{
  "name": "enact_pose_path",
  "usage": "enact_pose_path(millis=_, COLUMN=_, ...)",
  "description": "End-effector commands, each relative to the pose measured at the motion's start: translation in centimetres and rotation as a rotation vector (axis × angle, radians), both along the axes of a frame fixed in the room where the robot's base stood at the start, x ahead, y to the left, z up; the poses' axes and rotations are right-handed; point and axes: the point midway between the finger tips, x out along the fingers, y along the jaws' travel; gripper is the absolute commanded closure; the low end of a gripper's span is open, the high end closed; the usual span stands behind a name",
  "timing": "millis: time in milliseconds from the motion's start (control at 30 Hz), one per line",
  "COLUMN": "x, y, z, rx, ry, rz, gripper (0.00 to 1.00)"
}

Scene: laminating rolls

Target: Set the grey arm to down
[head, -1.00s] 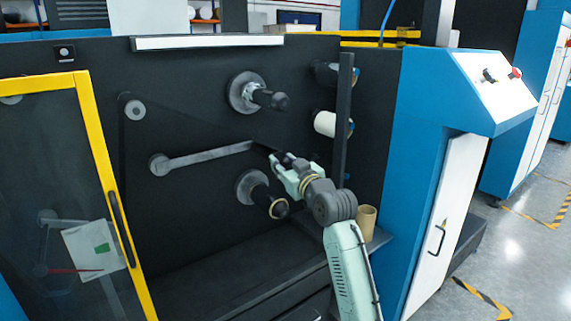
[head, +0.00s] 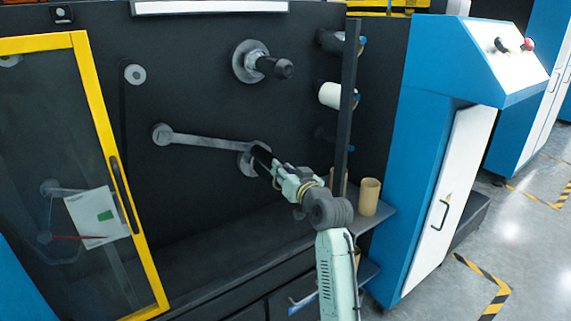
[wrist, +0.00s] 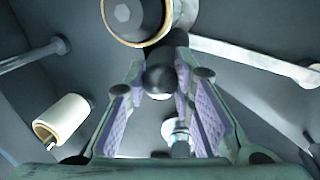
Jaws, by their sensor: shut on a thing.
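The grey arm (head: 205,142) is a flat lever on the dark machine front. It runs from a round pivot at its left and slopes slightly down to the right. Its free end carries a dark handle (head: 261,156). My gripper (head: 281,174) is shut on this handle, in front of the lower spindle, which it partly hides. In the wrist view the grey arm (wrist: 245,57) enters from the right, and the handle's round black end (wrist: 160,80) sits between the fingers of my gripper (wrist: 158,92).
The upper spindle (head: 262,65) sticks out above. A dark upright post (head: 346,105) and a white roll (head: 332,95) stand to the right. A cardboard core (head: 369,196) stands on the shelf. A yellow-framed door (head: 108,150) is at the left.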

Motion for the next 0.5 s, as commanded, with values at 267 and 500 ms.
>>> enact_pose_path(millis=267, x=0.11, y=-0.29, z=-0.07, rx=0.000, ry=0.001, rz=-0.006, gripper=0.69)
enact_pose_path(millis=500, x=0.05, y=-0.07, z=0.02, rx=-0.001, ry=0.000, rz=-0.001, gripper=0.56)
